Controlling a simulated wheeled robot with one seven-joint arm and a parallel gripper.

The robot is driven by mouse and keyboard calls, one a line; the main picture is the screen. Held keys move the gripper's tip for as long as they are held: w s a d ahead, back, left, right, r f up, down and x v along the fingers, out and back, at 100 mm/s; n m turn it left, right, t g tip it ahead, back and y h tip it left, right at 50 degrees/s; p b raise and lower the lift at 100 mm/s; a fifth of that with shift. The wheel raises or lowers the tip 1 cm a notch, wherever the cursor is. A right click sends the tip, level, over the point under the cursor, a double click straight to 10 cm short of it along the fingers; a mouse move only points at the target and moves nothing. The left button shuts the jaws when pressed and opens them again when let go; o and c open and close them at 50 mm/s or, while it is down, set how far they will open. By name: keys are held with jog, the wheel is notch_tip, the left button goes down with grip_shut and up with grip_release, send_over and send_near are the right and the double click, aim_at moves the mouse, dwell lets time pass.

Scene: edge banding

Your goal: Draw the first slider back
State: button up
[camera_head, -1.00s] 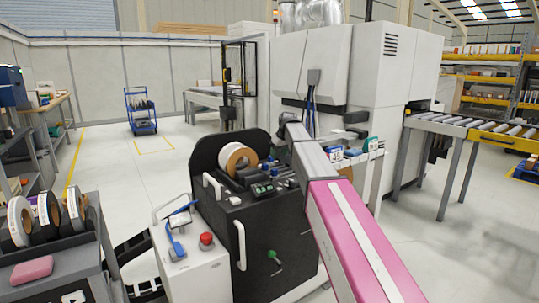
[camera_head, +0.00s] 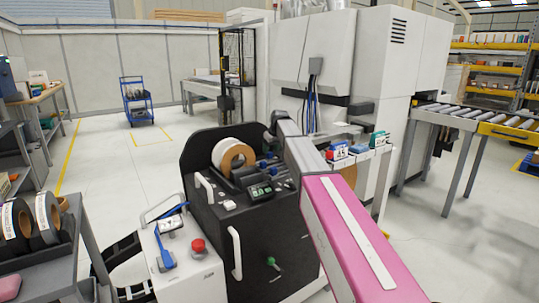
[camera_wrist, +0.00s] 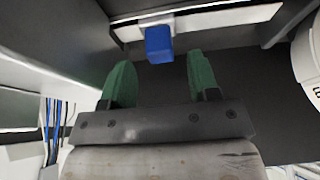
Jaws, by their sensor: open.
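In the wrist view, a blue slider block (camera_wrist: 158,44) sits on a pale metal rail (camera_wrist: 205,22). My gripper (camera_wrist: 160,82) has two green fingers spread apart with nothing between them. The block is just beyond the fingertips, roughly centred between them, and looks untouched. In the head view, small blue knobs (camera_head: 263,165) show on top of the black edge-banding unit (camera_head: 215,225), beside the tape roll. I cannot tell which of them is the block in the wrist view. My fingers are hidden in the head view.
A white-and-brown tape roll (camera_head: 234,156) stands on the unit; a white roll (camera_wrist: 309,58) is close on the right in the wrist view. A control box with a red button (camera_head: 198,246) stands in front. A large white machine (camera_head: 390,70) rises behind.

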aim_at(270, 153)
jog(key=shift+x, duration=1.75)
grip_shut()
jog(key=s+a, duration=0.1)
jog(key=a, duration=0.1)
jog(key=s+a, duration=0.1)
jog(key=a, duration=0.1)
jog(key=shift+s, duration=0.4)
grip_release()
jog(key=shift+d, duration=0.1)
jog(key=v, duration=1)
jog(key=shift+r, duration=0.4)
jog(key=shift+c, duration=0.3)
